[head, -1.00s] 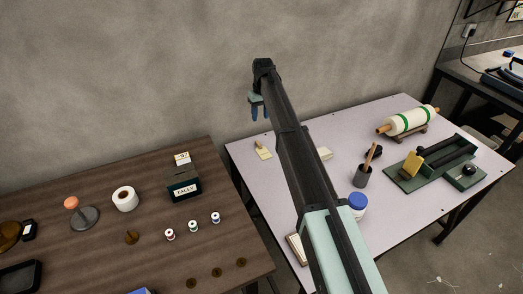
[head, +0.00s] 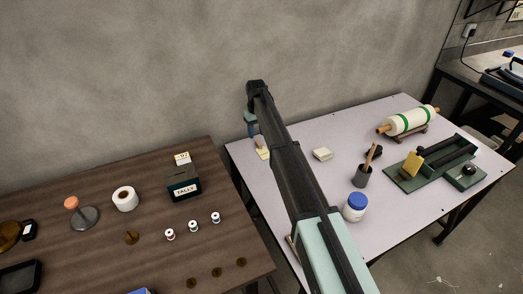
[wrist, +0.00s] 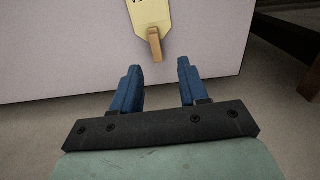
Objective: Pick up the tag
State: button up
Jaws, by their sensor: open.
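The tag (head: 263,154) is a pale yellow card at the left end of the light table, partly hidden by my gripper in the head view. In the wrist view the tag (wrist: 150,14) lies at the top edge, cut off, with dark lettering and a small tan wooden piece (wrist: 154,46) at its near end. My gripper (wrist: 158,68) is open and empty, its blue fingers apart. The wooden piece shows just beyond the gap between the fingertips. In the head view my gripper (head: 251,131) hangs over the table's left end; its height above the tag is unclear.
A dark wood table (head: 80,250) with a tally box (head: 183,187) stands at left. The wall is close behind.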

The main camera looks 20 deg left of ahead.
aim_at(257, 142)
jog(key=f, duration=0.5)
jog(key=shift+w+d, duration=0.1)
jog(key=shift+w, duration=0.1)
grip_shut()
